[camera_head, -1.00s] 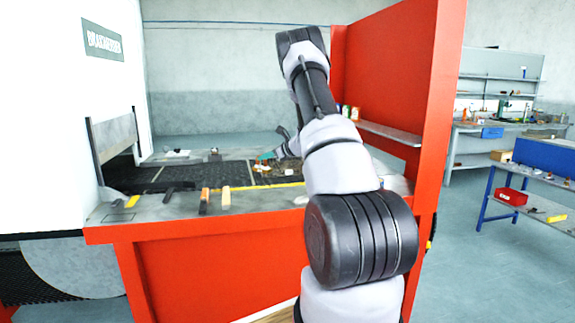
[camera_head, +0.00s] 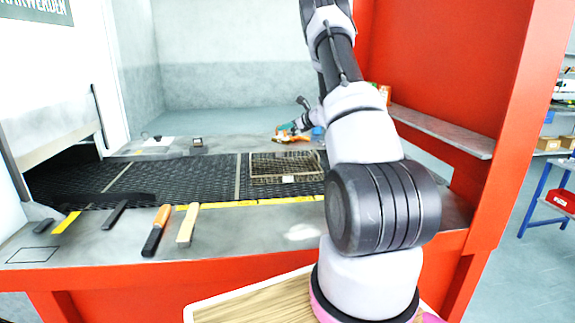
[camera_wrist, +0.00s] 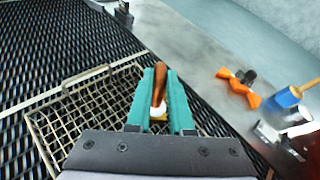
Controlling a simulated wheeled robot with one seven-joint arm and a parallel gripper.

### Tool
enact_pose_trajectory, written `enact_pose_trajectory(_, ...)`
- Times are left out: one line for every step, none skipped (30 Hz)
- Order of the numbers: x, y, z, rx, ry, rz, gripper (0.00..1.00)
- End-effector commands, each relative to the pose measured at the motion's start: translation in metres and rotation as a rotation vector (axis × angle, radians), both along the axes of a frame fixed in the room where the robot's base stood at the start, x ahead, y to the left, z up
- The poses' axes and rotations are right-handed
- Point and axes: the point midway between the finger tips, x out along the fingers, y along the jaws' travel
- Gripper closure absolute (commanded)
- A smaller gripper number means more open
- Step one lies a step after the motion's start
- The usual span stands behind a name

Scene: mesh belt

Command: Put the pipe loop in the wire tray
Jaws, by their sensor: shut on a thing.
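The wire tray (camera_head: 287,179) is a shallow mesh basket on the dark belt; in the wrist view its grid (camera_wrist: 85,118) lies below and left of my gripper. My gripper (camera_wrist: 161,75) has teal fingers and is shut on a copper-brown piece with a pale end, which I take to be the pipe loop (camera_wrist: 159,82). Only a narrow part of it shows between the fingers; its loop shape is hidden. In the head view my gripper (camera_head: 290,128) is small, behind the tray near the far ledge, and the held piece cannot be made out.
An orange fitting (camera_wrist: 238,86) and a blue item (camera_wrist: 287,97) lie on the far metal ledge, right of my gripper in the wrist view. Several hand tools, including an orange-handled one (camera_head: 157,230), lie on the near ledge. A red wall (camera_head: 450,90) stands right of my arm.

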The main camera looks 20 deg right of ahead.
Motion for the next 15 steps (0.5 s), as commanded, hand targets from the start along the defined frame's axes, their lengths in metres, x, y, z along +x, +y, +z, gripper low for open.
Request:
enact_pose_trajectory(-0.0001,-0.0011,0.0006,0.005,0.000,-0.002,1.00)
enact_pose_trajectory(-0.0004,-0.0015,0.0000,0.009,0.004,-0.002,1.00)
enact_pose_trajectory(-0.0011,-0.0030,-0.0010,0.017,0.009,-0.004,1.00)
enact_pose_trajectory(-0.0014,-0.0031,-0.0015,0.025,0.013,-0.004,1.00)
enact_pose_trajectory(-0.0019,-0.0036,-0.0022,0.031,0.017,-0.003,1.00)
enact_pose_trajectory(-0.0025,-0.0043,-0.0023,0.042,0.022,-0.004,1.00)
enact_pose_trajectory(-0.0027,-0.0044,-0.0023,0.048,0.026,-0.004,1.00)
enact_pose_trajectory(-0.0030,-0.0043,-0.0018,0.054,0.030,-0.003,1.00)
enact_pose_trajectory(-0.0034,-0.0046,-0.0013,0.060,0.033,-0.003,1.00)
enact_pose_trajectory(-0.0034,-0.0048,-0.0004,0.066,0.035,-0.003,1.00)
enact_pose_trajectory(-0.0035,-0.0047,0.0003,0.070,0.037,-0.002,1.00)
enact_pose_trajectory(-0.0037,-0.0045,0.0012,0.074,0.038,-0.001,1.00)
enact_pose_trajectory(-0.0038,-0.0045,0.0011,0.076,0.040,-0.001,1.00)
enact_pose_trajectory(-0.0037,-0.0038,-0.0001,0.078,0.041,0.000,1.00)
enact_pose_trajectory(-0.0040,-0.0044,-0.0040,0.080,0.043,0.000,1.00)
